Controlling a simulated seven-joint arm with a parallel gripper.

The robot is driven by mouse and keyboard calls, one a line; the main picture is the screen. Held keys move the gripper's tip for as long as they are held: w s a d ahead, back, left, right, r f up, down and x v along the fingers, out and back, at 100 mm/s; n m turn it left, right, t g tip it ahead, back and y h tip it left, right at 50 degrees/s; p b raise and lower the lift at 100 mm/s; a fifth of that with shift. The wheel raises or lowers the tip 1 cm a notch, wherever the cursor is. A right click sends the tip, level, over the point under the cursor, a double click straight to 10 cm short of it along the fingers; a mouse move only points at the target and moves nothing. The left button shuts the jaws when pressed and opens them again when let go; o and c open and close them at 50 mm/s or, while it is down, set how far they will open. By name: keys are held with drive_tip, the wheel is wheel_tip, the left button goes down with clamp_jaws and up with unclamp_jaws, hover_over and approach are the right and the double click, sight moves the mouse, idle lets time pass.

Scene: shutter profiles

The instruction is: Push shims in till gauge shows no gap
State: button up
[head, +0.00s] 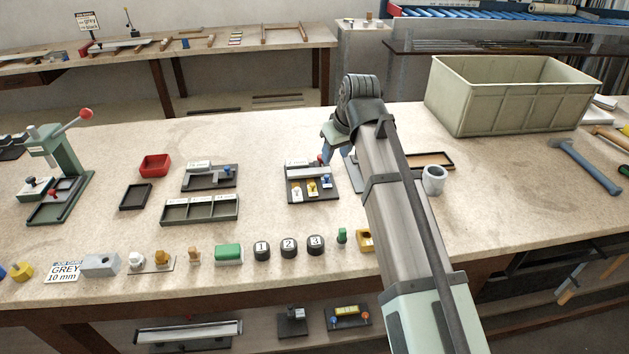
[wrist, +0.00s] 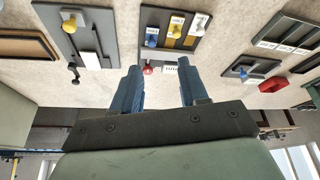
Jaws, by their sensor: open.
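A dark fixture (head: 309,199) stands mid-bench with a pale bar along its back. Three knobbed shims lie in it: a white shim (head: 297,192), a yellow shim (head: 312,188) and a blue-knobbed shim (head: 325,181). The wrist view also shows the white shim (wrist: 198,24), the yellow shim (wrist: 175,28) and the blue-knobbed shim (wrist: 152,36). A small red-knobbed piece (wrist: 148,69) sits at the fixture's edge, seen between my fingers. My gripper (wrist: 160,66) is open and empty above the fixture's back side. I cannot tell whether a gap shows.
A second dark plate (wrist: 103,18) with a yellow knob is beside the fixture, mostly behind my arm in the head view. A grey cup (head: 433,181) and large green bin (head: 510,105) are right. A three-compartment tray (head: 200,219) and numbered black pucks (head: 289,246) are left and in front.

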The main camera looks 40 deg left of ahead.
drive_tip(key=s+a, duration=0.2)
approach(313, 184)
drive_tip(key=shift+n, duration=0.3)
drive_tip(key=x, duration=0.8)
clamp_jaws()
